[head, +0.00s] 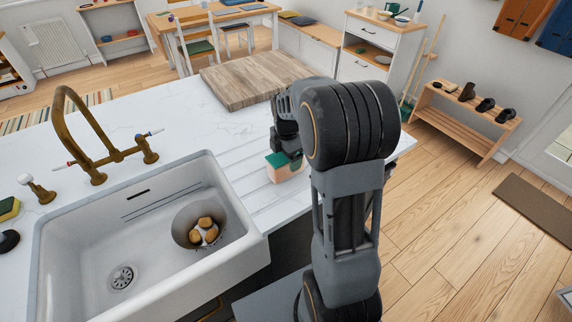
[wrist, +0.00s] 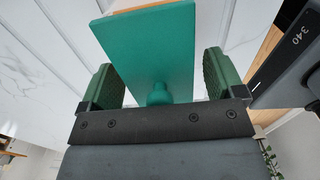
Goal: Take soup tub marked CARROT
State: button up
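No CARROT marking is readable in either view. A block-like object (head: 286,174), teal on top and peach-orange below, stands on the grooved drainer right of the sink. In the wrist view its flat teal face (wrist: 150,45) fills the space between the fingers, with a small teal knob near the palm and a thin orange edge at the far end. My gripper (head: 287,156) is just above it in the head view. In the wrist view my gripper (wrist: 163,82) has its two green-padded fingers wide apart, one on each side. Whether they touch it is unclear.
The white sink (head: 150,250) holds a grey bowl (head: 184,228) with several brown items. A brass tap (head: 95,160) rises behind it. A wooden board (head: 250,80) lies on the far counter. A shoe bench (head: 460,125) stands right, with open floor in front.

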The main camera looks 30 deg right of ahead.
jog(key=c, duration=0.7)
jog(key=shift+c, duration=0.6)
jog(key=shift+r, duration=0.2)
